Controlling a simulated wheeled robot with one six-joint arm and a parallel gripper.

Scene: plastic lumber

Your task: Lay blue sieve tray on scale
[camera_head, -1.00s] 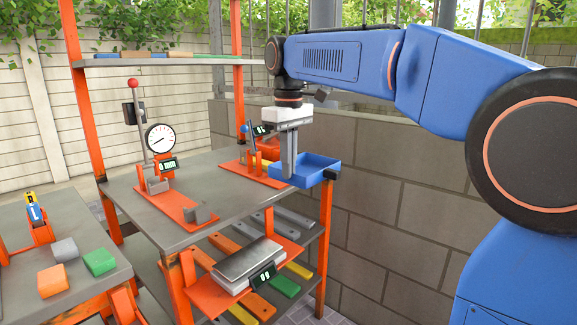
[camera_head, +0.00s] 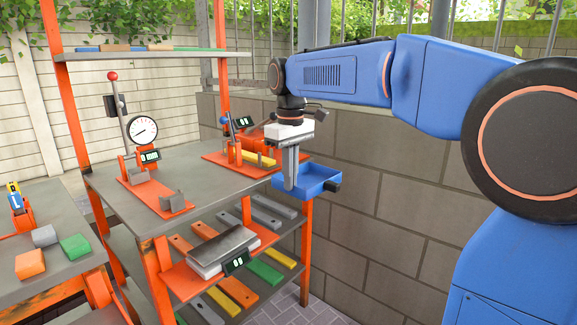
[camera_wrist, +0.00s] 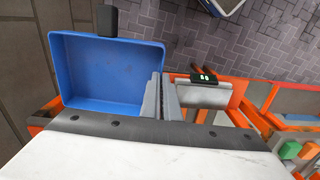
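The blue sieve tray (camera_head: 315,183) hangs in the air off the right side of the rack. My gripper (camera_head: 290,184) is shut on its side wall; the tray looks about level, and also fills the left of the wrist view (camera_wrist: 105,75). In the wrist view my gripper's fingers (camera_wrist: 162,98) cover part of the tray's right wall. The scale (camera_head: 222,249), a silver plate with a small black display, sits on an orange shelf plate, lower and to the left of the tray. In the wrist view the scale (camera_wrist: 205,94) lies right of the fingers, clear of the tray.
The rack's grey upper shelf (camera_head: 200,180) is above the scale and carries a dial gauge stand (camera_head: 143,131) and another orange fixture (camera_head: 240,155). Coloured bars (camera_head: 265,272) lie on the lower shelf. A block wall (camera_head: 400,210) stands behind on the right.

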